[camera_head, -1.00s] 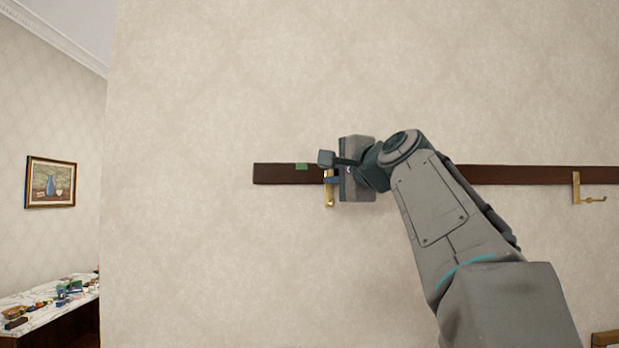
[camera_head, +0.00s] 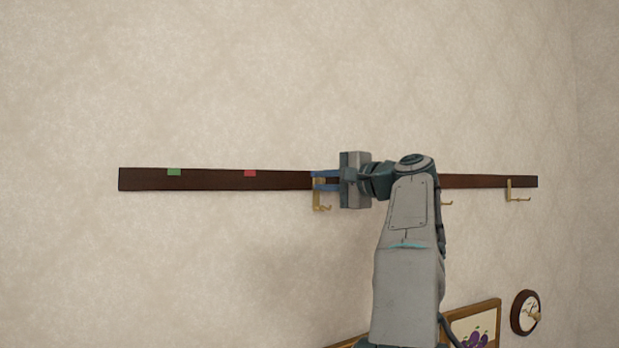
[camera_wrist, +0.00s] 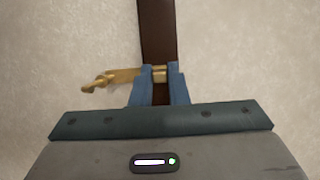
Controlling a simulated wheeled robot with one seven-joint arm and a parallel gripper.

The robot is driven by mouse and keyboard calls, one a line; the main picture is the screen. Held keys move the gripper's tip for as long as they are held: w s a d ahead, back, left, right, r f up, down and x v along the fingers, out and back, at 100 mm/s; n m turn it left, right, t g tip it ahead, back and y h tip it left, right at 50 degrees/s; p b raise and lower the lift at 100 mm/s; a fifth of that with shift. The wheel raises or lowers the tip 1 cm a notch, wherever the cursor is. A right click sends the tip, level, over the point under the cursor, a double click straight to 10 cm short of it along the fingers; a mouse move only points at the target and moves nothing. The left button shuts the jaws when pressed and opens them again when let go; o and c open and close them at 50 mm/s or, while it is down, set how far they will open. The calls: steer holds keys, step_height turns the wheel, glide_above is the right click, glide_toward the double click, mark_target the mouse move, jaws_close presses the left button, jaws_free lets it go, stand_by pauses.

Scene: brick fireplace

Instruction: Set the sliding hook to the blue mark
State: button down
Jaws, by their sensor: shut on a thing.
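The dark brown rail (camera_head: 215,181) runs along the wall. A brass hook (camera_head: 319,205) sits on the rail, right of the green mark (camera_head: 174,172) and the red mark (camera_head: 250,173). My gripper (camera_head: 324,180) is shut on this hook. In the wrist view, the blue fingers of my gripper (camera_wrist: 158,78) stand on either side of the hook's brass body, and its peg (camera_wrist: 98,83) points left. I see no blue mark on the visible rail; my arm hides part of it.
Other brass hooks hang on the rail to the right: one partly behind my arm (camera_head: 447,203) and one near the right end (camera_head: 516,196). Below are a framed plum picture (camera_head: 476,327) and a round wall piece (camera_head: 525,312). The rail left of my gripper is free of hooks.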

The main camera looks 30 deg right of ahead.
steer(key=shift+d, duration=0.1)
steer(key=c, duration=1.4)
jaws_free()
steer(key=shift+d, duration=0.3)
steer(key=shift+a, duration=0.2)
steer(key=shift+s, duration=0.15)
steer(key=s+d+b, duration=0.2)
steer(key=s, duration=1.1)
steer(key=shift+s+d+b, duration=0.2)
steer(key=shift+d+b, duration=0.15)
steer(key=shift+d, duration=0.05)
